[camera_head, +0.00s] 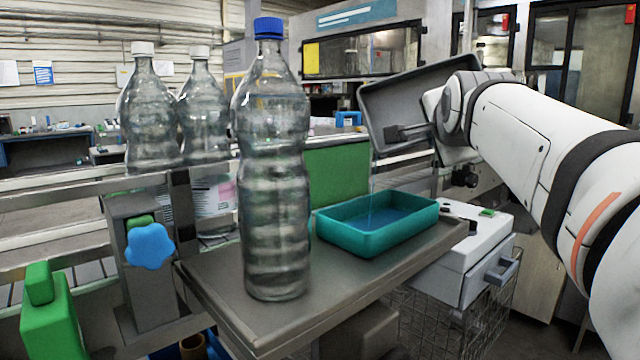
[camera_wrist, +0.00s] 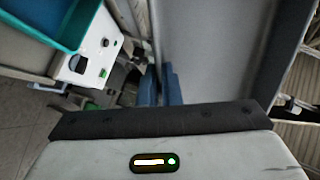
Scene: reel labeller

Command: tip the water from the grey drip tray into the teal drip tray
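The grey drip tray (camera_head: 390,100) is tilted steeply in the air, its lower corner above the teal drip tray (camera_head: 345,240). A thin stream seems to run from that corner down into the teal tray. Bluish water (camera_head: 385,218) lies in the teal tray, which sits flat on the metal table. My gripper (camera_head: 408,133) is at the grey tray and appears shut on its wall. In the wrist view the grey tray (camera_wrist: 225,50) fills the upper right, with my blue fingertips (camera_wrist: 160,85) against its edge. A corner of the teal tray (camera_wrist: 75,28) shows upper left.
A tall bottle with a blue cap (camera_head: 272,180) stands on the table (camera_head: 215,280), left of the teal tray. Two white-capped bottles (camera_head: 150,115) (camera_head: 203,115) stand behind. A white box with buttons (camera_head: 470,265) is at the right. A blue knob (camera_head: 150,246) is at the left.

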